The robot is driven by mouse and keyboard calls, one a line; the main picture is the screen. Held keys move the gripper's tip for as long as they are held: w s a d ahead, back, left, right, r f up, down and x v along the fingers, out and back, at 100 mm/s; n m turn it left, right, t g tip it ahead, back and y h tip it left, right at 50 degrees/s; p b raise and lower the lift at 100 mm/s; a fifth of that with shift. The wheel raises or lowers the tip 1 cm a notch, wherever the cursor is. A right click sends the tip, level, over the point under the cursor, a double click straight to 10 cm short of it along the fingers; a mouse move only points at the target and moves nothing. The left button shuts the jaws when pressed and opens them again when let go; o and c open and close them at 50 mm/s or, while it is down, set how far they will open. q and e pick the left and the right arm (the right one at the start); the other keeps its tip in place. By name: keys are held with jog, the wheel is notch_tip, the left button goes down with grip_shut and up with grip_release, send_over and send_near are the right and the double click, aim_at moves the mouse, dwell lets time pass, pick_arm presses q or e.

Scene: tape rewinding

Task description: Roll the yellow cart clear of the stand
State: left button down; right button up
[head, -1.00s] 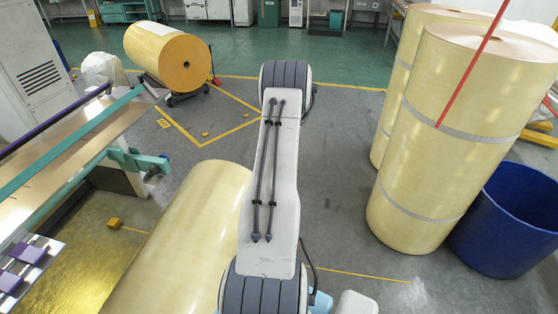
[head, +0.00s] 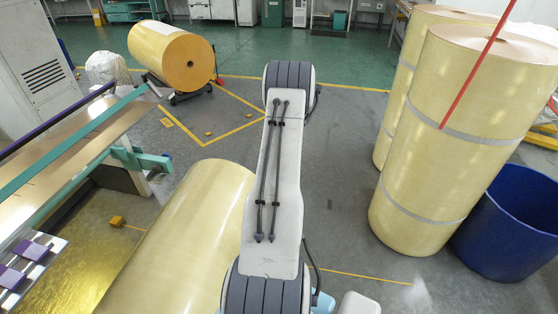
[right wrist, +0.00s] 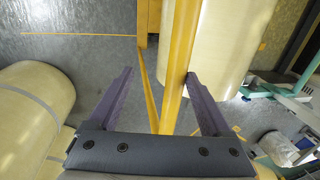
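In the right wrist view a yellow bar (right wrist: 180,60) runs between the two dark purple fingers of my right gripper (right wrist: 159,74). The fingers are spread wide, and the bar lies nearer the right one. I see no clear grip on it. A second yellow upright (right wrist: 148,22) stands beyond the bar. I cannot tell whether these parts belong to the yellow cart or the stand. In the head view one of my arm links fills the middle, and neither gripper shows. A yellow frame (head: 541,136) shows partly at the right edge, behind the rolls.
A large pale roll (head: 185,240) lies left of my arm. Tall upright rolls (head: 455,120) and a blue bin (head: 512,225) stand at the right. Another roll (head: 172,57) rests on a low dark stand at the back left. Grey floor (head: 345,165) is clear between.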

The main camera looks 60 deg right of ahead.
jog(key=shift+s+d+r, duration=0.15)
jog(key=shift+s+d, duration=0.05)
jog(key=shift+d, duration=0.05)
notch_tip(320, 180, up, 10)
jog(key=s+b, duration=0.1)
jog(key=b, duration=0.1)
jog(key=shift+s, duration=0.3)
dwell(2.7)
